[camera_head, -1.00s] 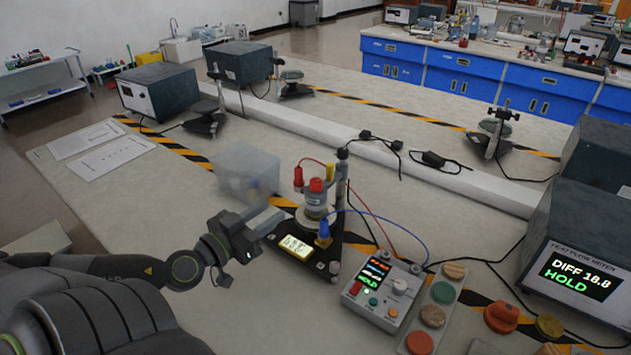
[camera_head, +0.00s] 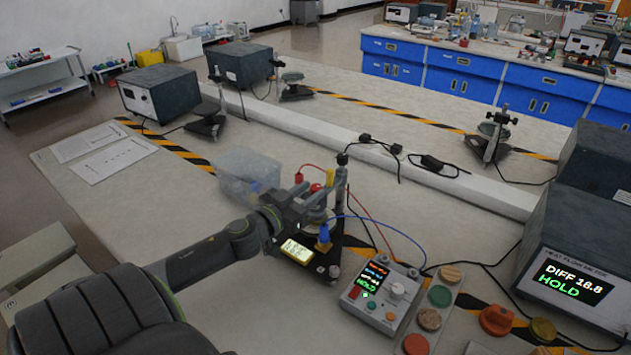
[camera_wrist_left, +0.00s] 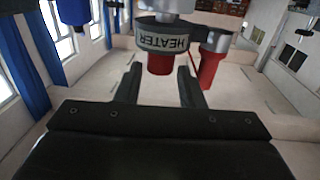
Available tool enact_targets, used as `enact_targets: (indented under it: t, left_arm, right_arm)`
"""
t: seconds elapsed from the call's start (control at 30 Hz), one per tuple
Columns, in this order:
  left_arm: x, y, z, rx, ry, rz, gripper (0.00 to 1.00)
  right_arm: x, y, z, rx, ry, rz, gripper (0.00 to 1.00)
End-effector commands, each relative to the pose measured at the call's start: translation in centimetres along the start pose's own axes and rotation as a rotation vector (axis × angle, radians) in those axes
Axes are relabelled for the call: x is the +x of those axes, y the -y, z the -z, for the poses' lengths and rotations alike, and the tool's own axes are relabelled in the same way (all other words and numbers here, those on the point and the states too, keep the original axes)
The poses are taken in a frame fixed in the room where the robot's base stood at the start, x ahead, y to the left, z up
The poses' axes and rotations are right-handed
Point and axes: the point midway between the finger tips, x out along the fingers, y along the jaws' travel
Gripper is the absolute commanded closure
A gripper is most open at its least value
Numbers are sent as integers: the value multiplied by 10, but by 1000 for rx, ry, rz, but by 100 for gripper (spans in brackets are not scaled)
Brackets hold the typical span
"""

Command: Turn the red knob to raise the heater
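The apparatus stands on a black base beside a dark upright post. Its red knob (camera_head: 316,187) is on top, mostly hidden by my left gripper (camera_head: 304,194), which has come in from the left. In the left wrist view the red knob (camera_wrist_left: 160,64) shows below the grey heater (camera_wrist_left: 163,40), whose HEATER label is upside down. The two fingertips of my left gripper (camera_wrist_left: 158,76) stand one on each side of the knob, with gaps visible, so the gripper is open. Whether a finger touches it I cannot tell. My right gripper is not in view.
A red plug (camera_wrist_left: 211,62) sits close beside one finger. A clear plastic box (camera_head: 247,176) stands left of the apparatus. A control box (camera_head: 380,293) reading HOLD and the heat flow meter (camera_head: 572,275) are to the right. Red and blue cables run from the apparatus.

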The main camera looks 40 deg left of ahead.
Motion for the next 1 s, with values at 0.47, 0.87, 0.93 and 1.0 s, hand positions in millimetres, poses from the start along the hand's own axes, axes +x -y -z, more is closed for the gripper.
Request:
enact_targets:
  t: [0.47, 0.87, 0.93, 1.0]
  left_arm:
    - [29, 0, 0, 0, 0, 0, 65]
    - [29, 0, 0, 1, 0, 0, 85]
    - [29, 0, 0, 1, 0, 0, 94]
    - [29, 0, 0, 1, 0, 0, 96]
  right_arm:
    - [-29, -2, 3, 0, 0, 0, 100]
    - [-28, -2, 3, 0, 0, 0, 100]
    - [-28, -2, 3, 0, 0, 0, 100]
    - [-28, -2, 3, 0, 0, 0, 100]
